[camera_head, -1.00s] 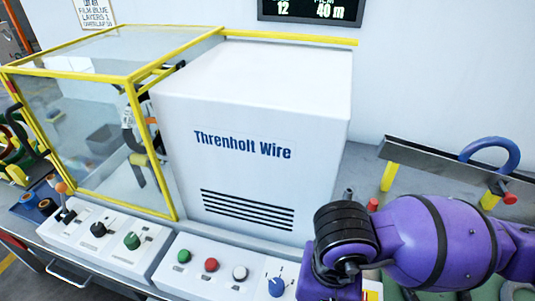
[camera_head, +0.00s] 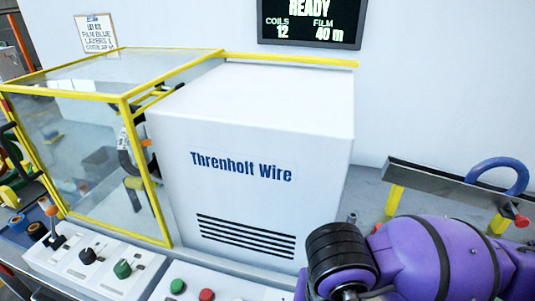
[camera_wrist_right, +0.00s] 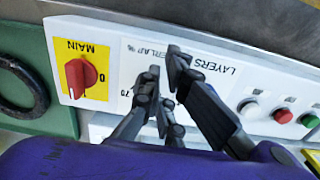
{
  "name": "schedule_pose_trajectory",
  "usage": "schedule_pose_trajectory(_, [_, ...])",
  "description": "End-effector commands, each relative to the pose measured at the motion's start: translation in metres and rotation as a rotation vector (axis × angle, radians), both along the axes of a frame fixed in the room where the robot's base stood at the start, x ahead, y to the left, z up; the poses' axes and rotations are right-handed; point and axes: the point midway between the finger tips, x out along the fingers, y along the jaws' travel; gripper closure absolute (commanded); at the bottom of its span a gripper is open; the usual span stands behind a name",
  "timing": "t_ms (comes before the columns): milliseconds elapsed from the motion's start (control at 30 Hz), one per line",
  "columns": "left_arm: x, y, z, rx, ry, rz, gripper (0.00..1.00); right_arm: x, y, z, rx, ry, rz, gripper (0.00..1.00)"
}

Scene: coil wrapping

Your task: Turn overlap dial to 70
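In the right wrist view, the panel (camera_wrist_right: 128,58) marked "OVERLAP %" shows part of its scale, with a "70" near its lower left. The overlap dial itself is hidden behind my fingers. My right gripper (camera_wrist_right: 163,72) is over this panel, its two fingers a small gap apart with nothing clearly seen between them. I cannot tell whether they touch the dial. In the head view only my purple right arm shows at the lower right; its gripper is out of frame. My left gripper is in neither view.
A red main switch (camera_wrist_right: 82,74) on a yellow plate is left of the overlap panel. White, red and green buttons (camera_wrist_right: 282,116) lie to the right. The white Threnholt Wire cabinet (camera_head: 245,110) stands behind the controls. A screen (camera_head: 312,22) reads READY, 12 coils, 40 m.

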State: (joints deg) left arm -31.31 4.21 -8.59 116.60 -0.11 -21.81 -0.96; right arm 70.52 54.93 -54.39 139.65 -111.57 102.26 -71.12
Motion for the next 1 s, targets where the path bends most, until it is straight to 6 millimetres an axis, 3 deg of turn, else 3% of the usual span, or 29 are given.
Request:
schedule_pose_trajectory(667, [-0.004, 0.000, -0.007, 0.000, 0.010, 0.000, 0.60, -0.002, 0.005, 0.003, -0.001, -0.010, -0.003, 1.00])
schedule_pose_trajectory(1000, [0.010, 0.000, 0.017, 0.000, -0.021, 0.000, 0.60, -0.003, 0.005, 0.039, 0.001, -0.013, -0.002, 1.00])
